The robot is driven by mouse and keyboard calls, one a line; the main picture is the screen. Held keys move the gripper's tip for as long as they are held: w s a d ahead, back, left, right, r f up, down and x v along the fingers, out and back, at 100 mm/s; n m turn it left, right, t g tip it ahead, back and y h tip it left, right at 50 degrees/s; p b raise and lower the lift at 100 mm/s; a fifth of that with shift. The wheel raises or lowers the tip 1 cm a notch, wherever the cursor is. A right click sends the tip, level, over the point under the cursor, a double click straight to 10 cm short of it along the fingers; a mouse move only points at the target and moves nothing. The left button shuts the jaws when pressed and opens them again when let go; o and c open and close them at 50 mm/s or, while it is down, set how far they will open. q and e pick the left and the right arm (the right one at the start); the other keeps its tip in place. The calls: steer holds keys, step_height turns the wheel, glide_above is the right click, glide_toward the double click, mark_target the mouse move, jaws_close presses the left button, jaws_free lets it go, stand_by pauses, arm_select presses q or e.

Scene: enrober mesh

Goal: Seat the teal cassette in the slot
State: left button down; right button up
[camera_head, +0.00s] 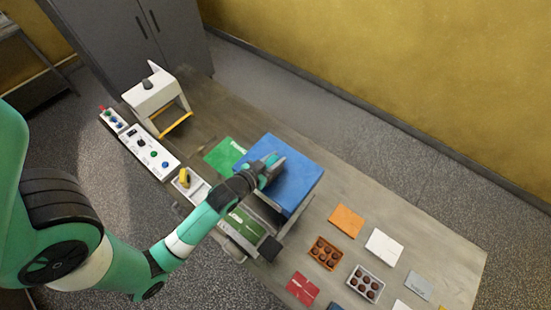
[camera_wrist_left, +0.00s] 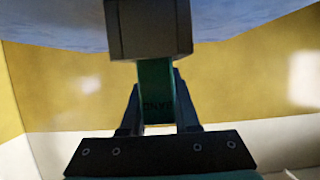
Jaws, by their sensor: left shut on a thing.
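My left gripper (camera_head: 268,168) is over the top of a blue box-shaped machine (camera_head: 300,185) in the head view. A dark grey-brown block (camera_wrist_left: 148,30) is at the far end of the teal piece. The cassette is mostly hidden by the gripper in the head view. The slot cannot be made out in either view. My right gripper is out of view.
A green panel (camera_head: 224,154) lies left of the blue machine, and a white control box (camera_head: 149,151) with buttons is further left. A white stand (camera_head: 155,94) is behind it. Chocolate trays (camera_head: 325,254) and coloured cards (camera_head: 346,220) lie on the table at right.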

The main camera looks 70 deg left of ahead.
arm_select(q)
steer(key=shift+f, duration=0.15)
steer(key=c, duration=0.6)
jaws_free()
steer(key=shift+c, duration=0.2)
steer(key=shift+s+d+r, duration=0.1)
steer(key=shift+s+r, duration=0.05)
steer(key=shift+r, duration=0.1)
steer(key=v, duration=1.1)
steer(key=shift+s+d+r, duration=0.15)
steer(key=shift+s+r, duration=0.05)
steer(key=shift+s, duration=0.1)
